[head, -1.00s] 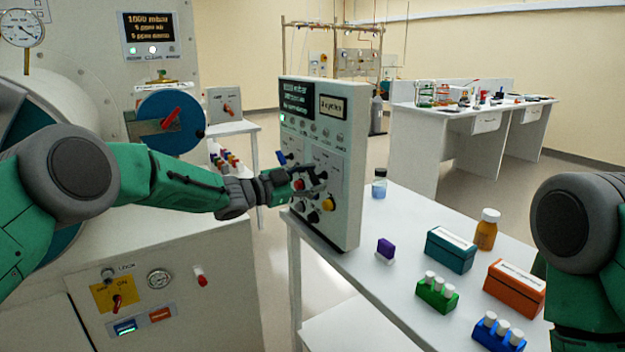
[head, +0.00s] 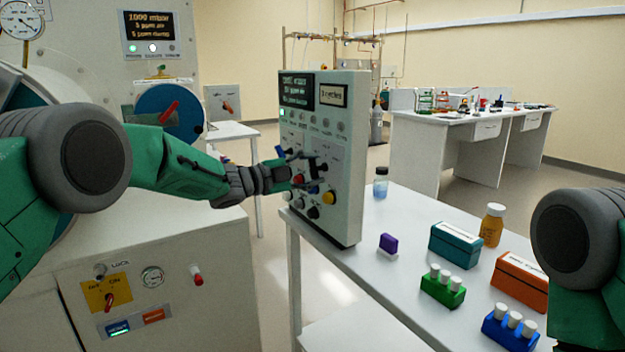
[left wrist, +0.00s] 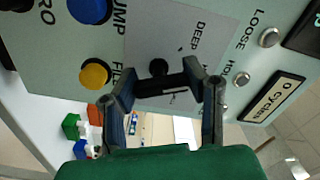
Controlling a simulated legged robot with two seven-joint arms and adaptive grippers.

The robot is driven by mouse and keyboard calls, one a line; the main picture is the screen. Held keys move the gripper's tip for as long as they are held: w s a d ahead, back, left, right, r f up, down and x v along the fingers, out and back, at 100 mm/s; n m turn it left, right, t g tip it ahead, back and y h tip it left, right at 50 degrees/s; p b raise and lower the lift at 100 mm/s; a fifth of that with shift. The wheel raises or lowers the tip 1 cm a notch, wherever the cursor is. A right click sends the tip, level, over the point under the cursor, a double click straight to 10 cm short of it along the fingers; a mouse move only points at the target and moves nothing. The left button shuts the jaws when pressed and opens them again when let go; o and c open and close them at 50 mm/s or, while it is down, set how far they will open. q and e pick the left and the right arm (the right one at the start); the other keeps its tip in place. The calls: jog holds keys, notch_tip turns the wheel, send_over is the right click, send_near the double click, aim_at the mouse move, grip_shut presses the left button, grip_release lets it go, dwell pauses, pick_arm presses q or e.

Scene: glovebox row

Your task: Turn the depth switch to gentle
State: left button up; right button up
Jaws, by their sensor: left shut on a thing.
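The control panel (head: 325,110) is a pale upright box with a dark screen, a small cycles display and rows of lamps and knobs. My left gripper (head: 309,173) is at its lower front. In the left wrist view the gripper (left wrist: 168,88) is shut on a black handle on a grey plate (left wrist: 160,30), taken as the depth switch (left wrist: 158,68). The word DEEP is printed beside it. The fingers hide part of the plate, so the handle's exact setting and the gentle label cannot be read. My right gripper is out of view; only part of that arm shows.
A yellow button (left wrist: 95,74) and a blue button (left wrist: 90,8) sit close beside the fingers. The panel stands on a white bench (head: 405,215). A green tube rack (head: 442,287), a teal box (head: 455,245), an orange box (head: 519,281) and an amber bottle (head: 491,226) stand to the right.

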pick_arm(q)
jog(key=shift+f+m+b, duration=0.1)
jog(key=shift+m+b, duration=0.25)
jog(key=shift+m, duration=0.25)
jog(key=shift+d, duration=0.1)
jog(key=o, duration=1.2)
jog(key=v, duration=1.2)
